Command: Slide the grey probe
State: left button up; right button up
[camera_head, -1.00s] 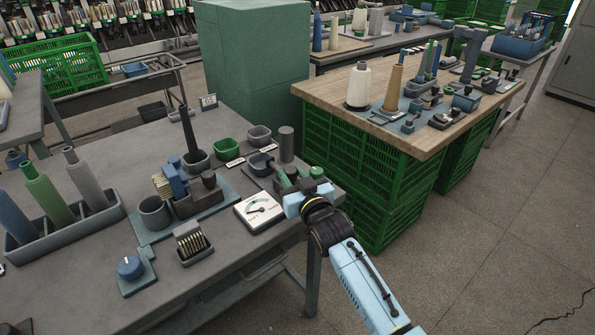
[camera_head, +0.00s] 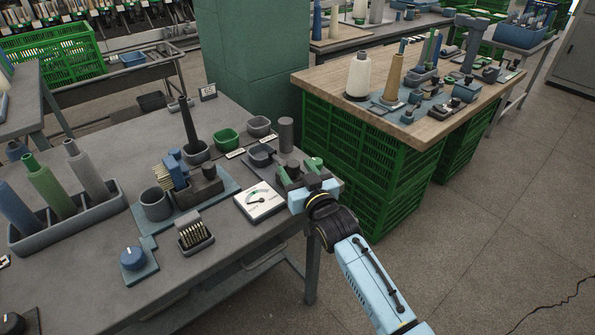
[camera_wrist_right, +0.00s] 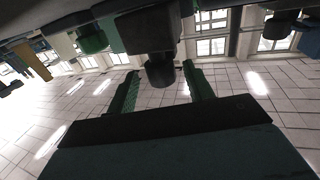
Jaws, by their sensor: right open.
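My right gripper (camera_head: 299,170) is at the right edge of the near table, its green fingers apart. In the right wrist view the open fingers (camera_wrist_right: 162,88) have a dark, rounded knob-like end (camera_wrist_right: 160,72) between them, with a gap visible on each side. In the head view a small grey piece (camera_head: 293,167) shows between the fingers. It may be the grey probe, but I cannot tell for sure. A grey upright cylinder (camera_head: 286,135) stands just behind it. My left gripper is not in view.
A white dial gauge (camera_head: 260,202) lies left of the gripper. Green (camera_head: 227,139) and grey (camera_head: 259,126) cups stand behind. A blue stand with a bristled piece (camera_head: 172,172) is further left.

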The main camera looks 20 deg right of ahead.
jog(key=shift+s, duration=0.25)
pick_arm(q)
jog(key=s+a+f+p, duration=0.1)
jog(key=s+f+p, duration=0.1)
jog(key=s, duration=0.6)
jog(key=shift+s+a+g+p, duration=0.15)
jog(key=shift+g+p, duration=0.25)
jog(key=shift+p, duration=0.1)
pick_arm(e)
jog(key=s+d, duration=0.2)
jog(key=s, duration=1)
jog(key=shift+s, duration=0.35)
jog(key=shift+d, duration=0.1)
